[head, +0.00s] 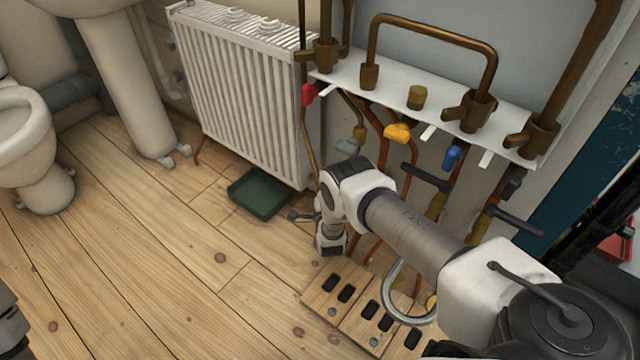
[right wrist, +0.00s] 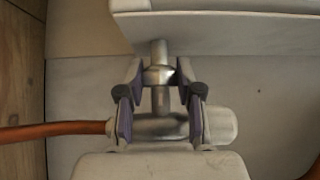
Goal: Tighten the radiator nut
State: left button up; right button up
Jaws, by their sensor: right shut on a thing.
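The radiator (head: 240,90) is a white ribbed panel on the wall in the head view. Its lower edge (right wrist: 225,30) crosses the top of the right wrist view. There, a silvery radiator nut (right wrist: 159,75) sits on a short vertical metal pipe under that edge, above a valve body (right wrist: 160,125). My right gripper (right wrist: 160,88) is shut on the nut, with one purple-lined finger on each side. In the head view my right arm reaches down beside the radiator's lower right corner, and the nut is not discernible.
A copper pipe (right wrist: 50,132) runs left from the valve. A dark green tray (head: 260,193) lies on the floor below the radiator. A white shelf (head: 440,108) with copper pipes and coloured valve handles stands right. A slotted wooden board (head: 345,300) lies under my right arm.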

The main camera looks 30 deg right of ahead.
jog(key=shift+f+n+t+b, duration=0.4)
jog(key=shift+f+b, duration=0.1)
jog(key=shift+b, duration=0.15)
jog(key=shift+n+t+h+b, duration=0.3)
jog(key=shift+b, duration=0.1)
jog(key=shift+r+n, duration=0.3)
jog(key=shift+r, duration=0.1)
jog(key=o, duration=1.1)
jog(key=shift+o, duration=0.2)
jog(key=v, duration=1.2)
jog(key=shift+f, duration=0.25)
jog(key=shift+d, duration=0.1)
